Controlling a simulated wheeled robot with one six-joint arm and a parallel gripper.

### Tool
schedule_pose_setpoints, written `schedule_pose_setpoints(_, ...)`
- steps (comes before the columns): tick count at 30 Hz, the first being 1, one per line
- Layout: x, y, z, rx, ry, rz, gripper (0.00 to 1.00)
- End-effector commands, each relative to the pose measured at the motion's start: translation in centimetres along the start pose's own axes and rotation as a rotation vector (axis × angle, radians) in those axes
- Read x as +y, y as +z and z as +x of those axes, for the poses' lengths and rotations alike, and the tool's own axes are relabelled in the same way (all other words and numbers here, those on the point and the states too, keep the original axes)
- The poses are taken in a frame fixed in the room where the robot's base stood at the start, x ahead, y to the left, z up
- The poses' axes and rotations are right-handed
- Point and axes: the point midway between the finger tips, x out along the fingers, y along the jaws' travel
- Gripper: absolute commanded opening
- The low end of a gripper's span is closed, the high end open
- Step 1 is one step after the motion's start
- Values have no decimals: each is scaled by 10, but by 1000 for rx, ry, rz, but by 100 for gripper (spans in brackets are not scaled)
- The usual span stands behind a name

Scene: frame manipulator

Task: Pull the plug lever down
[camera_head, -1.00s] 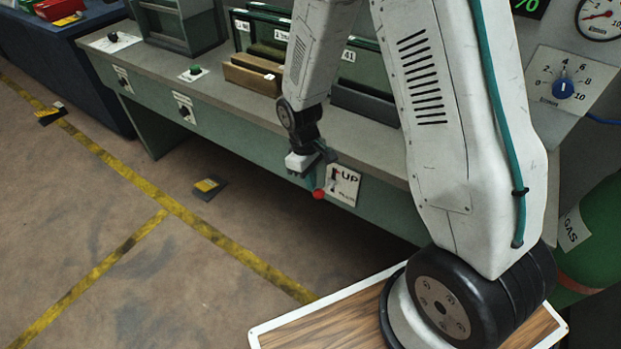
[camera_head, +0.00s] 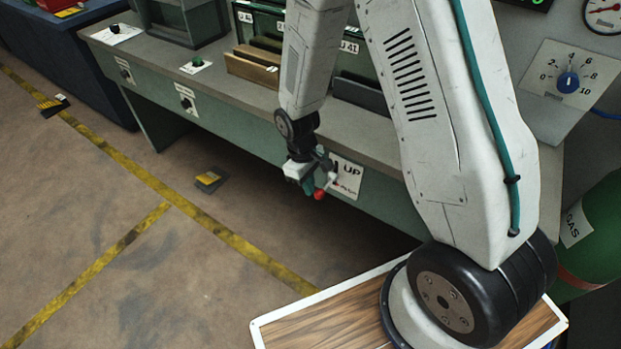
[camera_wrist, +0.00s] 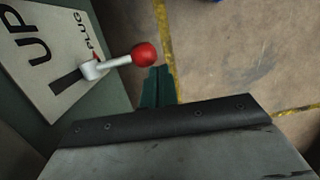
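The plug lever has a pale shaft and a red ball knob (camera_wrist: 145,54); the knob also shows in the head view (camera_head: 319,194). It sticks out from a white plate (camera_wrist: 34,62) marked "UP" and "PLUG", which has a dark slot. The plate (camera_head: 347,177) is on the green bench front. My gripper (camera_head: 313,171) is right at the lever. In the wrist view its teal fingers (camera_wrist: 158,87) appear together, with the knob just beyond and to the left of their tips. Nothing shows between them. Whether they touch the knob is not clear.
The grey bench top (camera_head: 220,88) above holds small panels and boxes. A dial plate (camera_head: 569,82) is on the right wall. A green gas cylinder (camera_head: 590,225) stands at right. The floor left of the gripper is open, with yellow lines and a small block (camera_head: 210,180).

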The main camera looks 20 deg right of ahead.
Motion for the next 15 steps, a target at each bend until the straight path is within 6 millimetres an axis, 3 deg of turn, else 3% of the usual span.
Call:
schedule_pose_setpoints(9, -4, -3, 19, -2, -1, 0, 0)
schedule_pose_setpoints(15, -4, -3, 19, -1, 0, 0, 0)
